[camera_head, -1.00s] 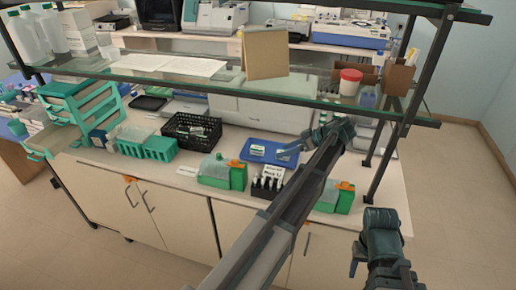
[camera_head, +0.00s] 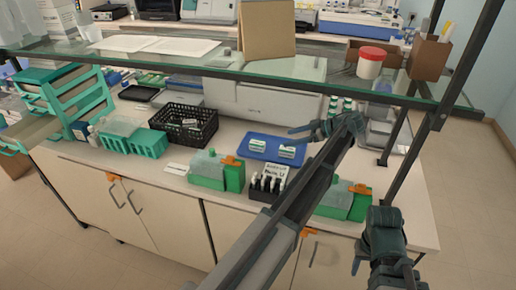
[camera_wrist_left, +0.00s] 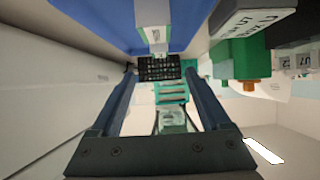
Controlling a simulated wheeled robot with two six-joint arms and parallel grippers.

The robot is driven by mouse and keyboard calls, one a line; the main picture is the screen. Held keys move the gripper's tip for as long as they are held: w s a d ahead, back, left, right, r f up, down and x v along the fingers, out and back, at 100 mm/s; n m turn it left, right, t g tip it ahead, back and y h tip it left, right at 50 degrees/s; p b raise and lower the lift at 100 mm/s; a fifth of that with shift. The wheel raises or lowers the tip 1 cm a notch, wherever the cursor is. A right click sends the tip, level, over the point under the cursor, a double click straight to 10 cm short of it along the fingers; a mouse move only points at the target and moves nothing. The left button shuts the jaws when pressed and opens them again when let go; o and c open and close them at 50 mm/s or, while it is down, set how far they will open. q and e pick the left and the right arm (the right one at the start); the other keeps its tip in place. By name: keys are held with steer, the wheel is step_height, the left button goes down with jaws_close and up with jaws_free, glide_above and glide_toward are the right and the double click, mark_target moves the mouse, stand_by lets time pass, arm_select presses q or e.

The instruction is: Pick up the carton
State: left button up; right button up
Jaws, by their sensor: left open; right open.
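Two small white-and-green cartons stand on the blue tray (camera_head: 254,153) in the head view: a left carton (camera_head: 258,144) and a right carton (camera_head: 287,152). My left gripper (camera_head: 294,131) is open and empty, just behind the right carton, its fingers pointing left. In the left wrist view a white carton with a green band (camera_wrist_left: 155,20) shows at the top, beyond the open jaws (camera_wrist_left: 160,75) and apart from them. I cannot tell which of the two it is. My right gripper (camera_head: 364,262) is open and empty, low at the right, in front of the bench.
A slide rack with dark bottles (camera_head: 266,185) and green containers (camera_head: 217,172) stand before the tray. A black basket (camera_head: 185,121) is at its left. A glass shelf (camera_head: 200,67) hangs above, with a post (camera_head: 440,120) at the right.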

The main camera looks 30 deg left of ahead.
arm_select(q)
steer(key=b, duration=0.4)
glide_toward(262, 143)
steer(key=x, duration=0.4)
steer(key=shift+s+d+f, duration=0.15)
steer(key=shift+f, duration=0.15)
steer(key=shift+s+a+f, duration=0.1)
steer(key=shift+a+f, duration=0.05)
steer(key=shift+a, duration=0.45)
steer(key=shift+a, duration=0.1)
steer(key=b+x, duration=0.2)
steer(key=x, duration=0.2)
steer(key=shift+a+f, duration=0.1)
steer(key=shift+a, duration=0.05)
steer(key=shift+a+f, duration=0.1)
steer(key=shift+a, duration=0.3)
jaws_close()
